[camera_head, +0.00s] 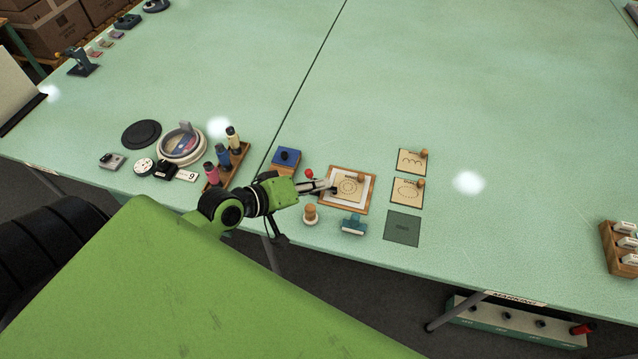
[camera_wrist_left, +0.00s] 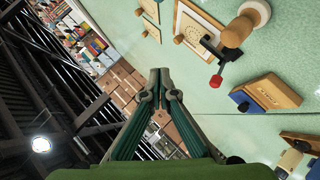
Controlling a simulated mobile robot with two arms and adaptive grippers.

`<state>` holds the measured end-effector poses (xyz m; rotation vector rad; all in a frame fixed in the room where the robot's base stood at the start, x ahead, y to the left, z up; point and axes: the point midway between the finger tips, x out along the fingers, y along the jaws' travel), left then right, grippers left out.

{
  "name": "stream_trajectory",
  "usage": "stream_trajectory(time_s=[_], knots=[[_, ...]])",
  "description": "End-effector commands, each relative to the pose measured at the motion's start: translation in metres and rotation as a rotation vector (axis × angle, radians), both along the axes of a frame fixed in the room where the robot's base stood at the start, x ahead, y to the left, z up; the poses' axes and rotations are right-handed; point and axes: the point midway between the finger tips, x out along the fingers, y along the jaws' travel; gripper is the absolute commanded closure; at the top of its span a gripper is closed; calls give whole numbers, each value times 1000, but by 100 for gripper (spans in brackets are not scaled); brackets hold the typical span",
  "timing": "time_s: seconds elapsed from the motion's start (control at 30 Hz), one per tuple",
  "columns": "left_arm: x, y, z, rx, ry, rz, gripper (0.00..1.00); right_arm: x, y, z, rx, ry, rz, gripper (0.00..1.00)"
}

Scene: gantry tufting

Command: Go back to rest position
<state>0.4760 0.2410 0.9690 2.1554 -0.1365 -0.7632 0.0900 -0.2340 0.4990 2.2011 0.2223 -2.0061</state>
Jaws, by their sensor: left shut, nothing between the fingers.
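My left gripper (camera_head: 328,188) reaches in from the left over the green table. Its fingers overlap the left edge of a wooden-framed square board (camera_head: 368,206) with a round pattern. In the left wrist view the two dark green fingers (camera_wrist_left: 160,75) meet at their tips with nothing held between them. They point past the table edge toward shelves and cartons. Whether the fingers touch the board cannot be told from the head view. My right gripper is not in view.
Around the gripper are a blue-topped block (camera_head: 286,155), a red knob (camera_head: 309,173), a wooden-handled stamp (camera_head: 311,214) and a teal-handled tool (camera_head: 353,225). A bottle rack (camera_head: 238,165) stands left, small cards (camera_head: 408,192) right. The table's far middle is clear.

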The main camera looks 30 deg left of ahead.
Motion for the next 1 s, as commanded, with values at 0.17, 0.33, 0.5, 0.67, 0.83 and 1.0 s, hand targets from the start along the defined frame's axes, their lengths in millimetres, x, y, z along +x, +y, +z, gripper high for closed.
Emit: stream_trajectory(time_s=[0.17,0.33,0.5,0.67,0.83,1.0], knots=[[0,0,0,0,0,0,100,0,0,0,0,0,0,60],[-2,-2,-1,9,4,-7,100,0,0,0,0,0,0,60],[-32,-29,-20,152,67,-119,100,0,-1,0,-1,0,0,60],[-87,-54,-43,422,184,-305,100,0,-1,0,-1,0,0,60],[-132,-54,-51,624,296,-430,100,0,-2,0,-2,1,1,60],[-166,-46,-49,755,394,-507,100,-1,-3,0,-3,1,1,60]])
